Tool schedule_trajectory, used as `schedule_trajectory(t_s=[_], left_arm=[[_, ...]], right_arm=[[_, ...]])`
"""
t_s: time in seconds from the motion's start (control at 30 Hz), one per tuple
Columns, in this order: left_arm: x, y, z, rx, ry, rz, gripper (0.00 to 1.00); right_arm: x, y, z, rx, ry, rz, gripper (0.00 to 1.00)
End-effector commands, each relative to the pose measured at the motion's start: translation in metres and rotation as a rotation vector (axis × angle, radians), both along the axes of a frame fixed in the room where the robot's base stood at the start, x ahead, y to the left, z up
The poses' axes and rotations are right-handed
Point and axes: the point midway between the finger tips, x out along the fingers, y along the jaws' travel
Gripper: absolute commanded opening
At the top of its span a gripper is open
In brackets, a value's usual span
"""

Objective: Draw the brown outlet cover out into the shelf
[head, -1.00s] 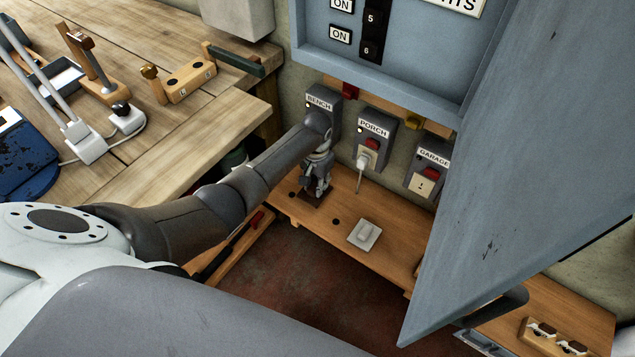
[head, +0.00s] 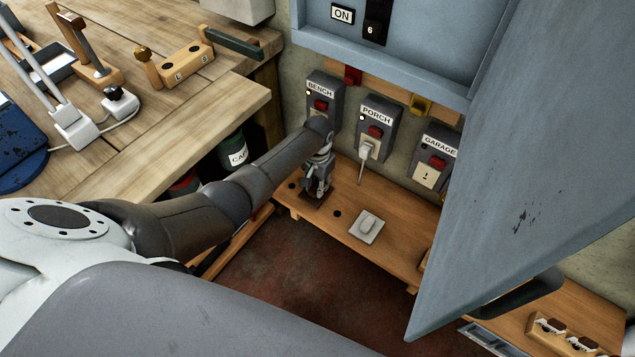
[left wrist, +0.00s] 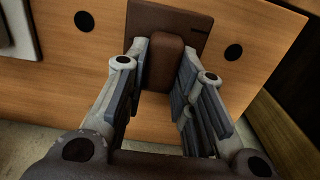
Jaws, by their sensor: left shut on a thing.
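The brown outlet cover (head: 313,198) lies at the left part of the wooden shelf (head: 385,248), partly hidden under my gripper. In the left wrist view it shows as a flat brown plate with a raised block (left wrist: 165,62) between two dark round holes in the shelf. My left gripper (head: 319,187) is low over the shelf, and its fingers (left wrist: 161,80) are shut on the raised block.
A grey cover (head: 366,227) lies on the shelf to the right. Wall boxes labelled bench (head: 321,92), porch (head: 379,122) and garage (head: 436,152) are above it; a white plug is in the porch box. An open blue cabinet door (head: 530,170) hangs at right.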

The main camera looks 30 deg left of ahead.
Motion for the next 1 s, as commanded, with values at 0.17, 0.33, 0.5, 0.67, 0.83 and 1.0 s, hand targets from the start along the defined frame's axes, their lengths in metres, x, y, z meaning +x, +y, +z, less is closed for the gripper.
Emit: schedule_trajectory(t_s=[0.17,0.33,0.5,0.67,0.83,1.0], left_arm=[[0.0,0.0,0.0,0.0,-0.001,0.0,0.0],[0.0,0.0,0.0,0.0,0.0,0.0,0.0],[0.0,0.0,-0.001,0.0,0.0,0.0,0.0],[0.0,0.0,-0.004,0.0,0.0,0.0,0.0],[0.0,0.0,-0.008,0.0,0.0,0.0,0.0],[0.0,0.0,-0.013,0.0,0.0,0.0,0.0]], right_arm=[[0.0,0.0,0.0,0.0,0.0,0.0,0.47],[0.0,0.0,0.0,0.0,0.0,0.0,0.47],[0.0,0.0,0.0,0.0,0.0,0.0,0.47],[0.0,0.0,-0.003,0.0,0.0,0.0,0.47],[0.0,0.0,-0.006,0.0,0.0,0.0,0.47],[0.0,0.0,-0.009,0.0,0.0,0.0,0.47]])
